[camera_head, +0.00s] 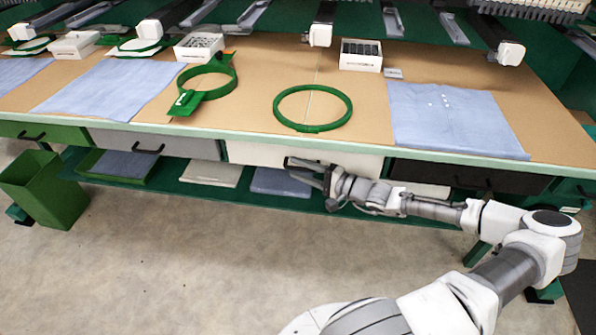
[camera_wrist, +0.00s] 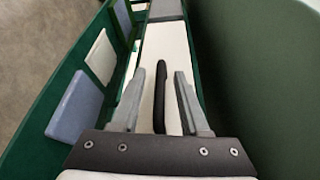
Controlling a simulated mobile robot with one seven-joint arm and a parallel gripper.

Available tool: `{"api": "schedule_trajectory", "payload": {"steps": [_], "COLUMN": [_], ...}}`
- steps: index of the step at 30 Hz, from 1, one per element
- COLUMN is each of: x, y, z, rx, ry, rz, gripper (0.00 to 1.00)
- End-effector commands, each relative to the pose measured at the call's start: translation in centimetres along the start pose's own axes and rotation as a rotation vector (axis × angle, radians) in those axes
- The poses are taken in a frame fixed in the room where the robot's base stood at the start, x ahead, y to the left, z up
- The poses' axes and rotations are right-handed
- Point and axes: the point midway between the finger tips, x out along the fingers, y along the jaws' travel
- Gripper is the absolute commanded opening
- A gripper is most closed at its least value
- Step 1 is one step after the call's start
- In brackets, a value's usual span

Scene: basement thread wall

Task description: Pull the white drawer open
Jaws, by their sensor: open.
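The white drawer (camera_head: 255,154) is set under the front edge of the table in the head view, between a grey and a black drawer. Its front looks flush with its neighbours, and my arm covers part of it. My gripper (camera_head: 288,170) is in front of the white drawer. In the wrist view the white drawer front (camera_wrist: 174,50) lies beyond my gripper (camera_wrist: 170,75). The black handle (camera_wrist: 160,95) stands between the two open fingers, with a gap to each. The fingers do not look closed on the handle.
The grey drawer (camera_head: 165,143) is at left and the black drawer (camera_head: 460,177) at right. A lower green shelf (camera_head: 235,190) holds folded cloths. A green bin (camera_head: 45,190) stands at left. On the table (camera_head: 330,140) lie green hoops (camera_head: 313,127) and blue cloths. The floor in front is clear.

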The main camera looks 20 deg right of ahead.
Motion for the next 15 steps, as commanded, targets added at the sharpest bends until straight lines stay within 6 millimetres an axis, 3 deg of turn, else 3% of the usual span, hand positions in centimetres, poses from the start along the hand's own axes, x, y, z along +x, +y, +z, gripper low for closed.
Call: {"api": "schedule_trajectory", "payload": {"steps": [11,15], "x": [0.76,0.75], "y": [-0.03,-0.03], "z": [0.00,0.01], "rx": [0.001,0.001], "ry": [0.001,0.000], "rz": [0.000,0.000], "gripper": [0.45,0.23]}}
